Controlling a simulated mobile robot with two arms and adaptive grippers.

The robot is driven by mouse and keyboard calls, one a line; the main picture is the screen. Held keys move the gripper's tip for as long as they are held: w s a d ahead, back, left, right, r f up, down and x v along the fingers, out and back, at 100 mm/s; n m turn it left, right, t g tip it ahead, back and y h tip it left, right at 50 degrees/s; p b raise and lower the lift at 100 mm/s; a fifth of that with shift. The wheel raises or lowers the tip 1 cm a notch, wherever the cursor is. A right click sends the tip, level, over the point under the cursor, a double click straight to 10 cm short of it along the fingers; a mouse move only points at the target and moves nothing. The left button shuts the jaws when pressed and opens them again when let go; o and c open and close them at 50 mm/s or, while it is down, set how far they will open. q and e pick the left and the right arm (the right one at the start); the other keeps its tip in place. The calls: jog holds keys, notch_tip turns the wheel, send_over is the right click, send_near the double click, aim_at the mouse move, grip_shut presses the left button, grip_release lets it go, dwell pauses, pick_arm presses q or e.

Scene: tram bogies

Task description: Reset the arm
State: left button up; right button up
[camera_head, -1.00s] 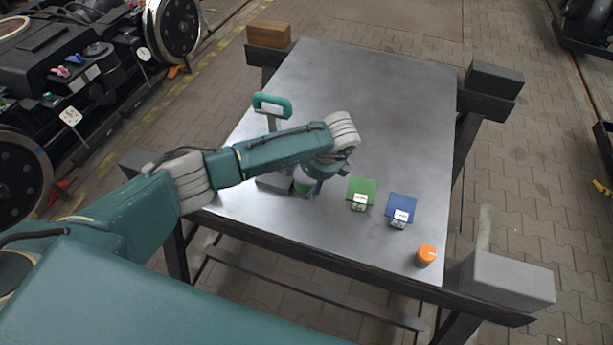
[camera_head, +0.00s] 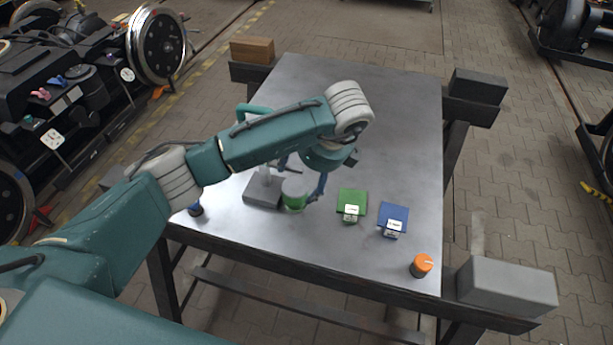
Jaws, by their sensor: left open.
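My left arm (camera_head: 270,140) comes in from the left and reaches over a grey metal table (camera_head: 390,130). My left gripper (camera_head: 300,181) points down above the table's near left part, with its fingers apart. A green cylinder with a grey top (camera_head: 294,195) stands on the table just below the fingers. It seems free of them, but I cannot tell whether one finger touches it. Beside it is a grey stand base (camera_head: 262,190) with a teal handle (camera_head: 254,108), partly hidden by my arm. My right gripper is not in view.
A green piece (camera_head: 352,202) and a blue piece (camera_head: 393,218) with white labels lie right of the gripper. An orange-topped cylinder (camera_head: 421,265) stands near the front right corner. A small dark blue object (camera_head: 195,209) is at the left edge. The table's far half is clear.

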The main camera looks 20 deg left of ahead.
pick_arm(q)
jog(key=shift+s+d+r, duration=0.15)
jog(key=shift+d+r, duration=0.05)
jog(key=shift+r, duration=0.5)
